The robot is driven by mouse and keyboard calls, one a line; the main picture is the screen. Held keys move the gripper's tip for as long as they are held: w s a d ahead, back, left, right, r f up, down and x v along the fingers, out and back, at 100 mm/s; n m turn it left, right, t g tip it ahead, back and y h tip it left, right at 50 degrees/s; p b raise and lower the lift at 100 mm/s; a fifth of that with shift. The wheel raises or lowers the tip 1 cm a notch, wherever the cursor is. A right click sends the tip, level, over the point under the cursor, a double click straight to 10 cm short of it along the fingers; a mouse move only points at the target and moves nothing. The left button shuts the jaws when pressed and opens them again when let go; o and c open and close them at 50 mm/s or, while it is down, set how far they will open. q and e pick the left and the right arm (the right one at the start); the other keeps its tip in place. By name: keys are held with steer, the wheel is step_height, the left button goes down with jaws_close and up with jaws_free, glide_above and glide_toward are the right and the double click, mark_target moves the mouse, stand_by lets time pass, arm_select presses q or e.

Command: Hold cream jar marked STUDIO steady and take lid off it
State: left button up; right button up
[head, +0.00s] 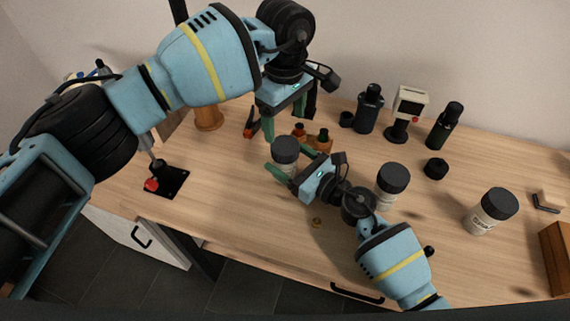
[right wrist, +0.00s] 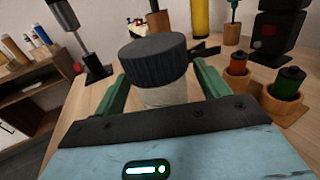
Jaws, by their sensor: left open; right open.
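A cream jar with a dark ribbed lid (head: 285,148) stands upright between the open fingers of my right gripper (head: 292,162). In the right wrist view its lid (right wrist: 155,60) is on and its pale body (right wrist: 168,97) sits between the two green fingers; I cannot tell whether they touch it. Its label is hidden, so I cannot read its name. My left gripper (head: 275,124) is open and empty, above and behind this jar. Two similar lidded jars stand to the right: a middle one (head: 389,190) and a far right one (head: 482,219), whose lettering is too small to read surely.
Dark bottles (head: 368,110), a small white device (head: 410,104) and a black cap (head: 435,168) stand farther back right. A black stand (head: 168,180) is at left. The front table area is mostly clear.

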mark_target(285, 145)
steer(key=shift+w+a, duration=0.35)
steer(key=shift+a, duration=0.05)
jaws_close()
arm_select(q)
steer(key=shift+m, duration=2.3)
steer(key=shift+f, duration=0.1)
steer(key=shift+f, duration=3.9)
